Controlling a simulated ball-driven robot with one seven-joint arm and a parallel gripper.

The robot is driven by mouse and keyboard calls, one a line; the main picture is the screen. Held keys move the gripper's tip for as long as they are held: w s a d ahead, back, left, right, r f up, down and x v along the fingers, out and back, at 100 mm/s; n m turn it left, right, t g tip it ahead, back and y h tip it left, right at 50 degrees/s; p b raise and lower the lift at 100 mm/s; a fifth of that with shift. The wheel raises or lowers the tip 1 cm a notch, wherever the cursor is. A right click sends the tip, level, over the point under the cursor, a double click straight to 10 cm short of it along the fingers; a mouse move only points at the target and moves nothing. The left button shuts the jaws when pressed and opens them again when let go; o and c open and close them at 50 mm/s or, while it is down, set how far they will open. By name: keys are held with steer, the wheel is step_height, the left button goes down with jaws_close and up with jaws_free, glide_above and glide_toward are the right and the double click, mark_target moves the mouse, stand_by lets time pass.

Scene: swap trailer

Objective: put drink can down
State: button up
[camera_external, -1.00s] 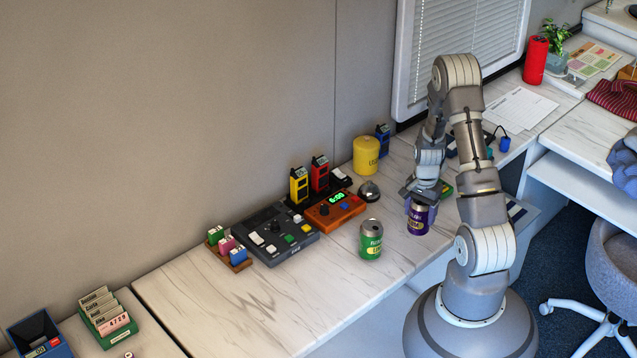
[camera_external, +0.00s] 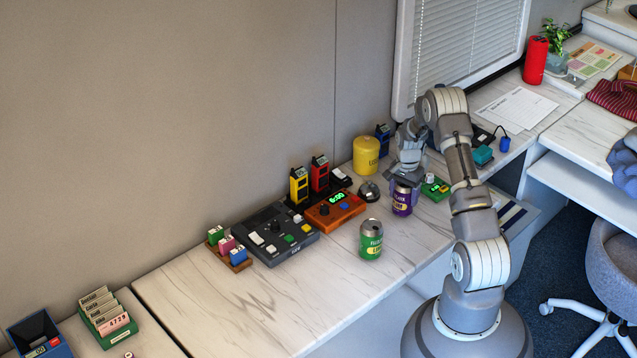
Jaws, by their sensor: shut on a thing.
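A purple drink can (camera_external: 401,203) stands upright at or just above the white marble counter (camera_external: 330,285); I cannot tell whether its base touches. My gripper (camera_external: 402,184) is shut on its upper part from above, and the fingers hide part of its top. A green drink can (camera_external: 371,240) with a silver top stands upright on the counter, in front and to the left of the purple can, apart from it and from my gripper.
A metal bell (camera_external: 369,190) and an orange device (camera_external: 334,210) lie left of the purple can. A yellow canister (camera_external: 366,155) stands behind. A green item (camera_external: 435,188) is close on the right.

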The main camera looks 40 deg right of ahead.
steer(key=o, duration=1.3)
step_height(320, 180, up, 12)
steer(key=p, duration=0.4)
steer(key=shift+r, duration=0.15)
